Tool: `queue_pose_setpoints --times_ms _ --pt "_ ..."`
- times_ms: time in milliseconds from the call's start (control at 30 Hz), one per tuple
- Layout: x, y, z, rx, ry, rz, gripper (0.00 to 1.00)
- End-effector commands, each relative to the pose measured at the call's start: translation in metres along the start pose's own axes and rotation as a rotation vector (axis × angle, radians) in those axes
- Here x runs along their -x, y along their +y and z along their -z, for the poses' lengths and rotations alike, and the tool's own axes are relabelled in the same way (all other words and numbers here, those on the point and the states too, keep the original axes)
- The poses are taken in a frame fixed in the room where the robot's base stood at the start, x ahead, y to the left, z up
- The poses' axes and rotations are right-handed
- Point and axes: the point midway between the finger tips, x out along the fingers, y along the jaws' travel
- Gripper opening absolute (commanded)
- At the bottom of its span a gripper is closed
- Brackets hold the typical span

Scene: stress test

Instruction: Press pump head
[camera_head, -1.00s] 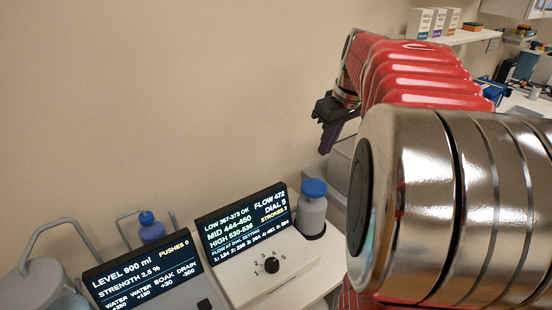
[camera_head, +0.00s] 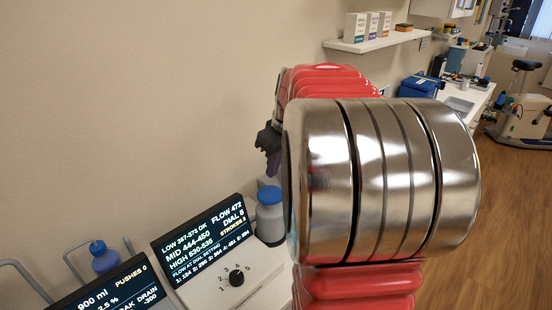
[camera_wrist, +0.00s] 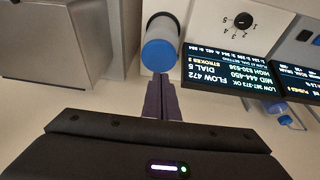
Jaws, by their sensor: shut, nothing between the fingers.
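A grey-white bottle (camera_head: 270,222) with a blue pump head (camera_head: 269,196) stands right of the flow display, partly hidden by my arm. In the wrist view the blue head (camera_wrist: 159,54) and pale body (camera_wrist: 161,27) appear upside down. My gripper (camera_head: 273,171) is shut and empty, its dark purple fingers pointing down above the head. In the wrist view the fingertips (camera_wrist: 160,80) lie close to the head's edge; I cannot tell whether they touch it.
The flow display (camera_head: 205,236) reads FLOW 472, DIAL 5. Its dial (camera_head: 236,279) sits in front. Another display (camera_head: 105,288) and a smaller blue-topped bottle (camera_head: 104,260) stand left. A grey box (camera_wrist: 52,40) is beside the bottle. A wall shelf (camera_head: 375,42) holds cartons.

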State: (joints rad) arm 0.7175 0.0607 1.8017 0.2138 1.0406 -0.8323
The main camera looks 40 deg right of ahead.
Motion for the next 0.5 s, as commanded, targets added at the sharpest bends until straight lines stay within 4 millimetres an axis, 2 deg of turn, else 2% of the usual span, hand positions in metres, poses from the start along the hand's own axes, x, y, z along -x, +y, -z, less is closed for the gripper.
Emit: queue_pose_setpoints --times_ms 200,500 --pt "-0.036 -0.001 -0.001 0.000 -0.003 0.002 0.00" --pt "-0.068 0.002 -0.009 -0.001 0.000 0.001 0.00"
